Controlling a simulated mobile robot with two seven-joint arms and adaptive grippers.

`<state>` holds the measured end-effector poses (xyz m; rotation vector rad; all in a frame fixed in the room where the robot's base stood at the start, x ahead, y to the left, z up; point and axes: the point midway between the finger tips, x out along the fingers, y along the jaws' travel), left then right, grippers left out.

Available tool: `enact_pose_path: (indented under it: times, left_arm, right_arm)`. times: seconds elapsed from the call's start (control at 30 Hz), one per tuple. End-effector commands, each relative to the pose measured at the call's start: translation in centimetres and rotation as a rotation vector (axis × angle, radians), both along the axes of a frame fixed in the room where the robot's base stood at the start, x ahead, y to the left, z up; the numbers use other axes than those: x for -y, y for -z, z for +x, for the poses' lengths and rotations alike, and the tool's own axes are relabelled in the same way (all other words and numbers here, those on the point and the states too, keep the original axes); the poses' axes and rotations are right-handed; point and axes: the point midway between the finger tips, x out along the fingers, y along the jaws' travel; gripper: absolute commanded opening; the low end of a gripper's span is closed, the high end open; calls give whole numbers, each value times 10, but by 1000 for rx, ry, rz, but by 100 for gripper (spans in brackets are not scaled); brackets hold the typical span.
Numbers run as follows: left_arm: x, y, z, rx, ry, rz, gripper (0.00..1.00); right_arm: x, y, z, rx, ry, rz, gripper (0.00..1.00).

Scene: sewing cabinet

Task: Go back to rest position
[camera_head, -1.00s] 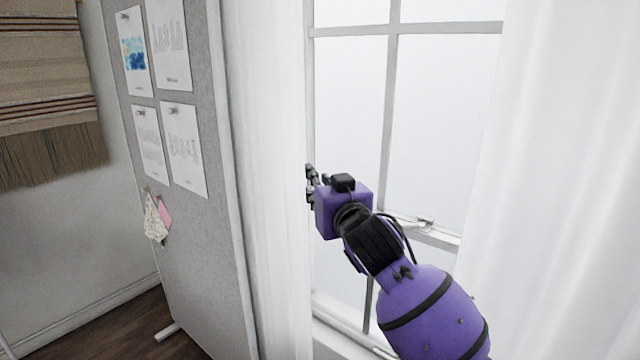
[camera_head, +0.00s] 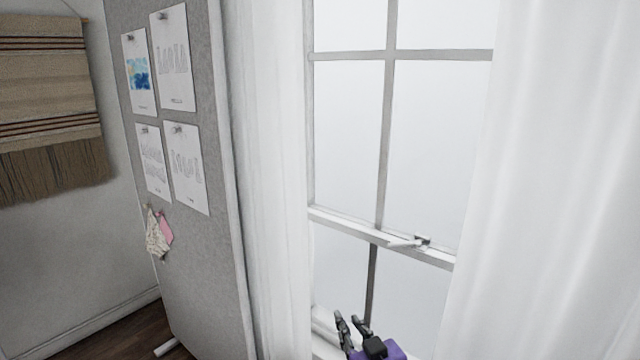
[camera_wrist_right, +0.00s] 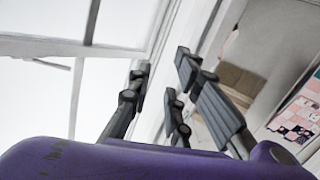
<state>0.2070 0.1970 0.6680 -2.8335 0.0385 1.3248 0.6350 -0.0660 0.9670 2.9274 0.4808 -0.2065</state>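My right gripper (camera_head: 349,322) shows at the bottom of the head view, in front of the lower window. Its dark fingers point up and its purple body is mostly cut off by the lower edge. In the right wrist view the fingers of the same gripper (camera_wrist_right: 163,88) are spread apart with nothing between them. It is open and empty. My left gripper is in neither view.
The window (camera_head: 440,130) has a latch (camera_head: 422,240) on its middle rail. White curtains (camera_head: 555,180) hang on both sides. A grey pinboard (camera_head: 200,245) stands left. The wrist view shows a brown object (camera_wrist_right: 240,83) and a pink patchwork (camera_wrist_right: 298,118).

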Motion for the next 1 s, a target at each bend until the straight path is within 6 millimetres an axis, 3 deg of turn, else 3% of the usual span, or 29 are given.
enact_pose_path:
  times: [0.1,0.17,0.3,0.5,0.6,0.7,0.8,1.0]
  left_arm:
    - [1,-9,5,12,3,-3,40]
    - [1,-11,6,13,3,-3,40]
    - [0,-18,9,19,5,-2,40]
    - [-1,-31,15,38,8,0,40]
    - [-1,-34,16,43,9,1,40]
    - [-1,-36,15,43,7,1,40]
    - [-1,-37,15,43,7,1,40]
    - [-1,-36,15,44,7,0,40]
  right_arm:
    - [30,64,-58,-106,51,0,18]
    - [43,95,-90,-161,79,-1,18]
    - [74,156,-172,-296,149,2,18]
    - [110,221,-298,-498,259,16,18]
    - [120,240,-349,-580,300,19,18]
    - [126,252,-384,-636,326,18,18]
    - [129,258,-403,-664,337,17,18]
    - [130,260,-409,-675,340,14,18]
